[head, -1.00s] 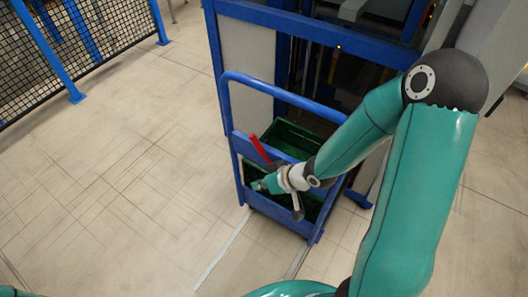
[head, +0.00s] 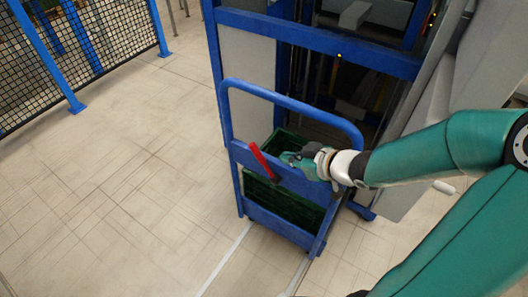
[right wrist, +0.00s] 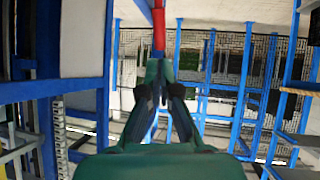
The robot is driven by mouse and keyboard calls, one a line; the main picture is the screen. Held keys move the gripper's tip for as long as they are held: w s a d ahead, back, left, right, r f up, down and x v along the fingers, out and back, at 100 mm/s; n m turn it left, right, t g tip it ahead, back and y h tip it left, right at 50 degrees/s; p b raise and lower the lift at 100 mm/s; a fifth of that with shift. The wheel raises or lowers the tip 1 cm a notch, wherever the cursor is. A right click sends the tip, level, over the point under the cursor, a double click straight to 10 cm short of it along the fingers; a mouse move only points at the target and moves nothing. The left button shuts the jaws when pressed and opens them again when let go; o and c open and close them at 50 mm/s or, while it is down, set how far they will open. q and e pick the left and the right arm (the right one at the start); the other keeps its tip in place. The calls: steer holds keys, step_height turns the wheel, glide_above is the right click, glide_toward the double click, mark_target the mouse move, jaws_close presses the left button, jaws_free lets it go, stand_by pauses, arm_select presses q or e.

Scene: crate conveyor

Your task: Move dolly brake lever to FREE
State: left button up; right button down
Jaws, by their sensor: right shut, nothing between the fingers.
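The red brake lever (head: 263,160) is on the blue upper panel of the dolly (head: 250,215), its free end tilted up and to the left in the head view. My right gripper (head: 286,157) is shut and empty, just right of the lever, over the panel's top edge. In the right wrist view the lever (right wrist: 159,28) stands at the top centre, beyond the closed fingertips (right wrist: 160,78). I cannot tell whether they touch it. No lettering for the lever's positions is readable. My left gripper is not in view.
The dolly's blue push handle (head: 300,101) arches over the lever and close to my right forearm. A green crate (head: 290,137) sits in the dolly. A blue-framed machine (head: 320,40) stands right behind. The floor (head: 110,190) to the left is clear up to the mesh fence (head: 45,55).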

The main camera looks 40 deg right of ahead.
mark_target(260, 153)
steer(key=x, duration=0.9)
steer(key=shift+w+f+b, duration=0.2)
steer(key=shift+w+b, duration=0.05)
steer(key=shift+b, duration=0.1)
steer(key=shift+w+f, duration=0.3)
steer(key=shift+w, duration=0.3)
steer(key=shift+d, duration=0.15)
